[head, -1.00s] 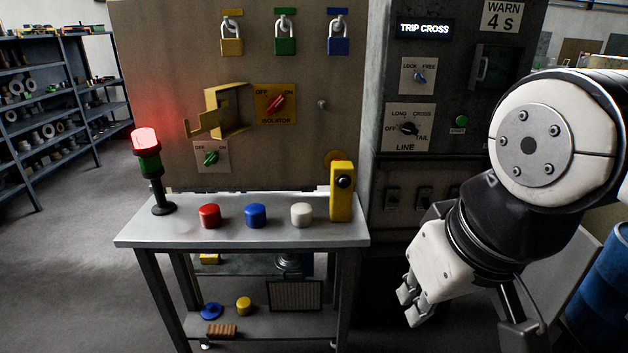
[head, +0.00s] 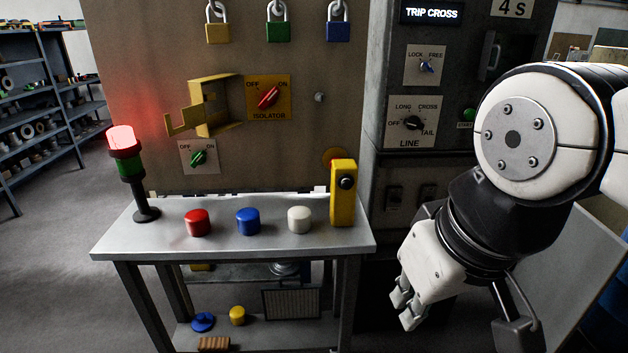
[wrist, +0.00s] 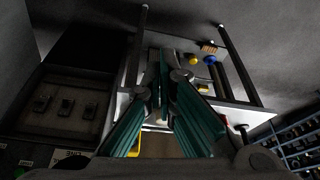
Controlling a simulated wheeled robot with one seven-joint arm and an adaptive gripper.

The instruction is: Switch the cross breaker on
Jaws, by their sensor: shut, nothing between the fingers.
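A row of small breakers is low on the grey cabinet. In the head view one breaker (head: 394,198) and a second (head: 428,194) show, and my arm may hide more. The wrist view shows three breaker switches (wrist: 66,106) on a recessed panel at left, turned over. Their labels are not readable, so I cannot tell which is the cross one or how its lever stands. My gripper (head: 405,307) is shut and empty, pointing down in front of the cabinet, below and apart from the breakers. Its fingers (wrist: 164,84) show in the wrist view.
A display (head: 432,13) reads TRIP CROSS. A LINE selector (head: 413,123) and LOCK/FREE switch (head: 426,66) sit above the breakers. The bench (head: 250,252) at left carries red, blue and white buttons, a yellow box (head: 343,193) and a lit red lamp (head: 122,139).

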